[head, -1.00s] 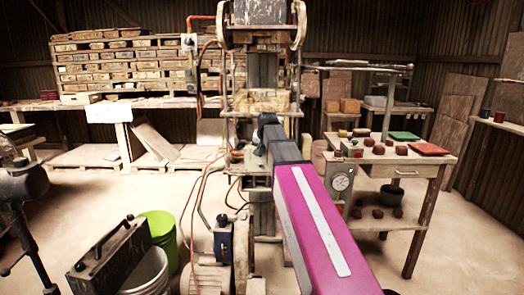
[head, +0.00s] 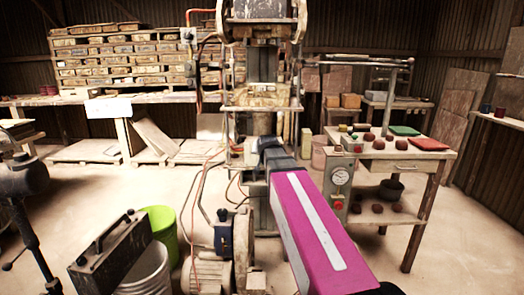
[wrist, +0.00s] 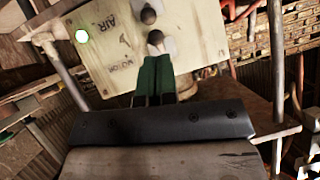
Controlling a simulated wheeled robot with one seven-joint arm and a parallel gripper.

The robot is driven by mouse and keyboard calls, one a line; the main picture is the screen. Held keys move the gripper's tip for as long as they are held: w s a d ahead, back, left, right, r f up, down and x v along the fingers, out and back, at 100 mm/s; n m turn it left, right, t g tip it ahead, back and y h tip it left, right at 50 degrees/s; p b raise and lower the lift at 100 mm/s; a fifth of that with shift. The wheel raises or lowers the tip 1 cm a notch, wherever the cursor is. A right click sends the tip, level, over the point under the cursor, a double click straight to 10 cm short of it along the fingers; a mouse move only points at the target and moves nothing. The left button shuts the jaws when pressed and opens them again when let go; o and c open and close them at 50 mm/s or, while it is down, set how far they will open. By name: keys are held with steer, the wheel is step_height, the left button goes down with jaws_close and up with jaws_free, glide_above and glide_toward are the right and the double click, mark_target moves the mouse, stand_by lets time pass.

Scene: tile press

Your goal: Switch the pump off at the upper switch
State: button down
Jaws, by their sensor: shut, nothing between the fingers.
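In the wrist view a pale, worn panel (wrist: 105,50) carries two dark round switches, one above the other, with painted lettering beside them that seems to read AIR and MOTOR. The upper switch (wrist: 148,14) is near the top edge. The lower switch (wrist: 156,38) is just beyond my fingertips. In the head view my arm hides the panel.
The tall press (head: 262,95) stands straight ahead, with a motor (head: 212,272) and hoses at its foot. A grey gauge box (head: 340,185) is right of my arm, before a wooden table (head: 400,168).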

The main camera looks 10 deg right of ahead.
steer(key=shift+r, duration=0.85)
steer(key=v, duration=1.3)
steer(key=shift+d+f, duration=0.1)
steer(key=shift+d, duration=0.05)
